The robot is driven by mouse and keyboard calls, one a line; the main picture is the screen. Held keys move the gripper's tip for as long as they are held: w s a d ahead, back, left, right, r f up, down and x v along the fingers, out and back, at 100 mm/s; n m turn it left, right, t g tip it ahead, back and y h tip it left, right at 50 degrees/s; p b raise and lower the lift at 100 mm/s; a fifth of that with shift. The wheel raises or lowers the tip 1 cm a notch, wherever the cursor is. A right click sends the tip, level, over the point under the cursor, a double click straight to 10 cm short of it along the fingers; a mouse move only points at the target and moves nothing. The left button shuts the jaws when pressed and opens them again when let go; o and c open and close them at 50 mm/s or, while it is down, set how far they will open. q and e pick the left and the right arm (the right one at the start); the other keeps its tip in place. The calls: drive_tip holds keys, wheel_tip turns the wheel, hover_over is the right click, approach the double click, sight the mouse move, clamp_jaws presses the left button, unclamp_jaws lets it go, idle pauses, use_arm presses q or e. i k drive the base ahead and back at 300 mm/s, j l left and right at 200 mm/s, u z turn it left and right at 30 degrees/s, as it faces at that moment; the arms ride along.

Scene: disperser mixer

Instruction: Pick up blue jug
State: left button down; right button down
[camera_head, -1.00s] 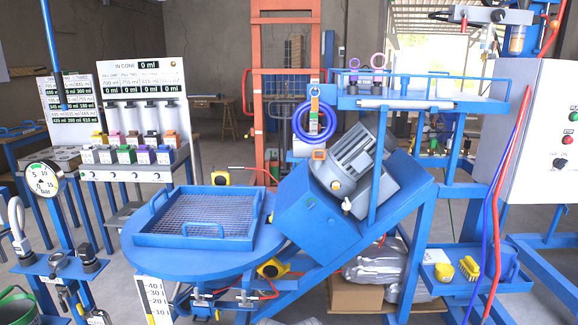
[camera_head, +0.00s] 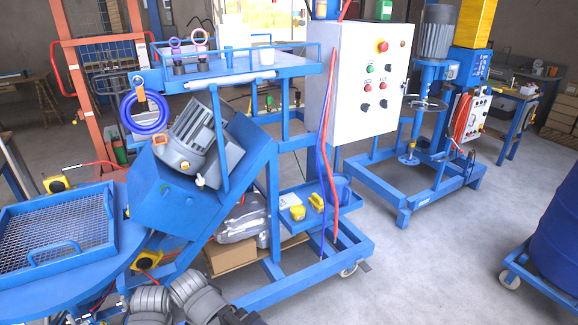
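I cannot make out a clear blue jug in the head view. A large blue drum (camera_head: 556,230) stands at the right edge, cut off by the frame. Neither of my grippers can be made out in this view.
A blue disperser frame holds a tilted grey motor (camera_head: 190,135). A grey control cabinet (camera_head: 350,80) stands right of it. Grey ribbed parts (camera_head: 195,295) lie at the bottom edge. Open concrete floor (camera_head: 430,265) is at lower right.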

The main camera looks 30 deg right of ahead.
sight(341, 182)
drive_tip(key=z, duration=1.35)
drive_tip(key=i+l, duration=0.2)
drive_tip(key=i, duration=0.3)
drive_tip(key=i+l, duration=0.15)
drive_tip(key=i, duration=0.3)
drive_tip(key=i+l, duration=0.2)
drive_tip(key=i, duration=0.3)
drive_tip(key=i+l+u, duration=0.15)
drive_tip(key=i+u, duration=0.15)
drive_tip(key=u, duration=0.9)
